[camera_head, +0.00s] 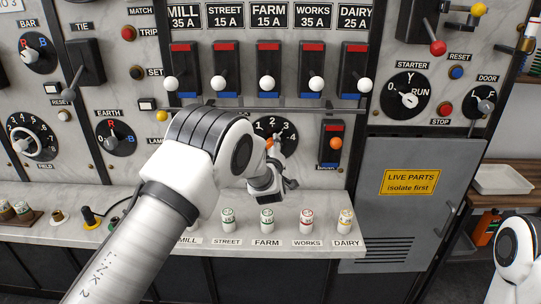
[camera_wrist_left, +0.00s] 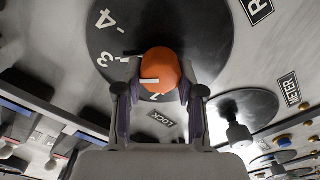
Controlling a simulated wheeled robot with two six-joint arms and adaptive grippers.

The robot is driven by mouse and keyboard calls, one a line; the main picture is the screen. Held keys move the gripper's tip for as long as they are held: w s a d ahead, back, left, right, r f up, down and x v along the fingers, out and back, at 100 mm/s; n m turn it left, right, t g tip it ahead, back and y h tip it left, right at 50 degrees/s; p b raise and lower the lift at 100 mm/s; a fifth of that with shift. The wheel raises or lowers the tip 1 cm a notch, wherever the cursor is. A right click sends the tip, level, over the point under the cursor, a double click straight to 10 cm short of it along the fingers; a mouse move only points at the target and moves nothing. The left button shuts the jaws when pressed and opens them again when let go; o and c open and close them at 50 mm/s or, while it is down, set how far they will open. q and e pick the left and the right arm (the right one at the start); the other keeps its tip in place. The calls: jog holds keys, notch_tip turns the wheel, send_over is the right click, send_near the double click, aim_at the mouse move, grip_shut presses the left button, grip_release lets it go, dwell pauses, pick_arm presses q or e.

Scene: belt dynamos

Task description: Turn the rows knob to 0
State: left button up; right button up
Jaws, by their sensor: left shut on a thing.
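The rows knob is an orange knob (camera_wrist_left: 160,72) with a white mark on a round black dial (camera_wrist_left: 215,25). In the head view the dial (camera_head: 290,123) shows numerals 1 to 4 along its top. My left gripper (camera_wrist_left: 160,92) is shut on the knob, one finger on each side. In the head view my left gripper (camera_head: 273,150) reaches the dial from below, and my arm hides its lower left. In the wrist view the white mark runs sideways; I cannot tell which numeral it points at. The 0 is not visible. My right gripper is out of view.
A row of levers with white balls (camera_head: 267,84) stands above the dial, over a rail (camera_head: 330,108). An orange-knobbed lever (camera_head: 336,144) is just to the right. Labelled plugs (camera_head: 267,220) stand on the ledge below. A grey cabinet door (camera_head: 400,225) is farther right.

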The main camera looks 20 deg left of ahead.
pick_arm(q)
jog(key=n+b, duration=0.3)
jog(key=b, duration=0.1)
jog(key=n+b, duration=0.4)
jog(key=b, duration=0.1)
jog(key=f+n+b, duration=0.1)
jog(key=n+b, duration=0.3)
jog(key=b, duration=0.1)
jog(key=shift+w, duration=0.1)
jog(key=n+b, duration=1)
jog(key=b, duration=0.5)
jog(key=shift+w+n, duration=0.1)
jog(key=shift+n, duration=0.2)
jog(key=shift+d+r+n+b, duration=0.1)
jog(key=shift+r+n+b, duration=0.1)
jog(key=shift+n+b, duration=1.25)
jog(key=o, duration=1.1)
jog(key=shift+o, duration=0.2)
jog(key=shift+f, duration=0.1)
